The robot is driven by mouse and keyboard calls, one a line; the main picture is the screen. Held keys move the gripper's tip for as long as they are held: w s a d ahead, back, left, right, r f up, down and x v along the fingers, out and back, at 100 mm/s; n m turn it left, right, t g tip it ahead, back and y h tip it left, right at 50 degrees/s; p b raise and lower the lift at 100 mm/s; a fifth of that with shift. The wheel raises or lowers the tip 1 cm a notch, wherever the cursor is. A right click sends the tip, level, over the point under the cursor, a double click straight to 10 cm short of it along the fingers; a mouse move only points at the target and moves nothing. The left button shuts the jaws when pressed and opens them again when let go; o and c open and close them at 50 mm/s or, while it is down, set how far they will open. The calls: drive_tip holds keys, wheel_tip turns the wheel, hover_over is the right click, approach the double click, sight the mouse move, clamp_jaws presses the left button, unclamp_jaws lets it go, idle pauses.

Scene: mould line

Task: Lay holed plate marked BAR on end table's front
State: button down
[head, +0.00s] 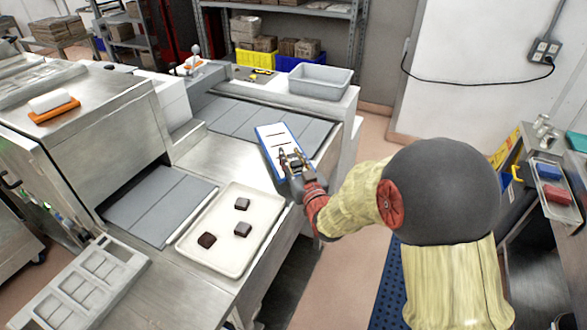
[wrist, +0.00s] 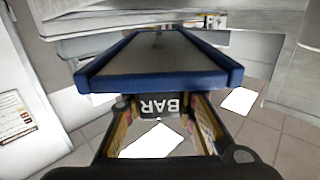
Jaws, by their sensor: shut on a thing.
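The holed plate (head: 272,137) is white with dark slots and a blue edge in the head view. In the wrist view its blue-rimmed body (wrist: 160,68) stretches away from me, with a dark BAR label (wrist: 160,106) upside down at its near end. My gripper (head: 290,160) is shut on the near end of the plate, and its fingers (wrist: 158,115) flank the label. In the head view the plate overlaps the right part of the grey-panelled surface (head: 232,118). I cannot tell whether it touches that surface. Which surface is the end table is not clear.
A cream tray (head: 218,263) with three brown pieces lies on the steel top in front. A grey tub (head: 321,82) stands at the back right. A white mould frame (head: 88,287) is at front left. Open floor lies right of the line.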

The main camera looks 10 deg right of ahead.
drive_tip(key=shift+w+d+f+b, duration=0.1)
drive_tip(key=shift+d+f+b, duration=0.1)
drive_tip(key=shift+f, duration=0.45)
drive_tip(key=shift+s+d+f+b, duration=0.1)
drive_tip(key=shift+f+b, duration=0.15)
drive_tip(key=shift+f, duration=0.4)
drive_tip(key=shift+w+d+f+b, duration=0.1)
drive_tip(key=shift+f+b, duration=0.1)
drive_tip(key=shift+f, duration=0.45)
drive_tip(key=shift+f, duration=0.2)
drive_tip(key=c, duration=1.4)
unclamp_jaws()
drive_tip(key=shift+r, duration=0.1)
